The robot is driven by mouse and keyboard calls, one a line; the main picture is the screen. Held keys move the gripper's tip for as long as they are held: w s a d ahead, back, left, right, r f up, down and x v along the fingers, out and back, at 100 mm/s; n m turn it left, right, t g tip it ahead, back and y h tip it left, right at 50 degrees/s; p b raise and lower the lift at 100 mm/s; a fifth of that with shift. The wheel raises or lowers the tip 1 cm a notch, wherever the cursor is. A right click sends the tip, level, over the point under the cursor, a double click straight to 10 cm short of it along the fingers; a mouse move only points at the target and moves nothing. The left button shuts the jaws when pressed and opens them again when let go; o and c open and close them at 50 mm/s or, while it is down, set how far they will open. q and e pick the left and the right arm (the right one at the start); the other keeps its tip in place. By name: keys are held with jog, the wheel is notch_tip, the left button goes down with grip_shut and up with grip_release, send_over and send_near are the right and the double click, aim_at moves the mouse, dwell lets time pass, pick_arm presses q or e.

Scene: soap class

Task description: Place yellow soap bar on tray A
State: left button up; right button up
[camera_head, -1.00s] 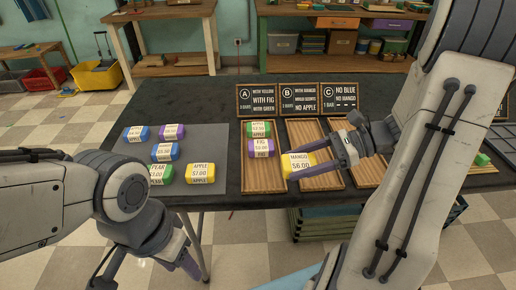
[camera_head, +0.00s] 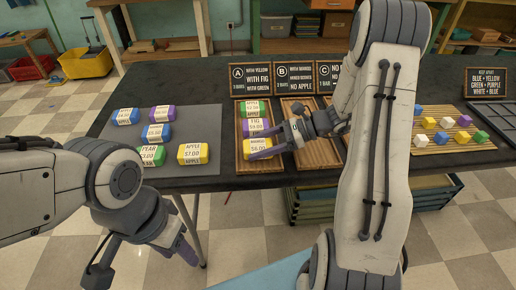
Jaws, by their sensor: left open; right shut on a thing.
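The yellow soap bar labelled mango (camera_head: 257,148) is at the near part of tray A (camera_head: 250,167), in line with a purple fig bar (camera_head: 255,126) and a green bar (camera_head: 252,108). My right gripper (camera_head: 272,148) is shut on the yellow mango bar from its right side. I cannot tell whether the bar touches the tray. The sign for A (camera_head: 258,79) reads with yellow, with fig, with green. My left gripper (camera_head: 178,252) is open and empty, low in front of the table. Another yellow bar, labelled apple (camera_head: 193,153), lies on the grey mat.
The grey mat (camera_head: 203,125) also holds blue (camera_head: 156,132), purple (camera_head: 162,112) and green (camera_head: 152,155) bars. Tray B (camera_head: 300,160) shows bare slats beside tray A, partly behind my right gripper. Small coloured cubes (camera_head: 445,122) stand on a wooden board at the right.

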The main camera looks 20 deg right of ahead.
jog(key=shift+f, duration=0.2)
jog(key=o, duration=1.5)
jog(key=shift+c, duration=0.2)
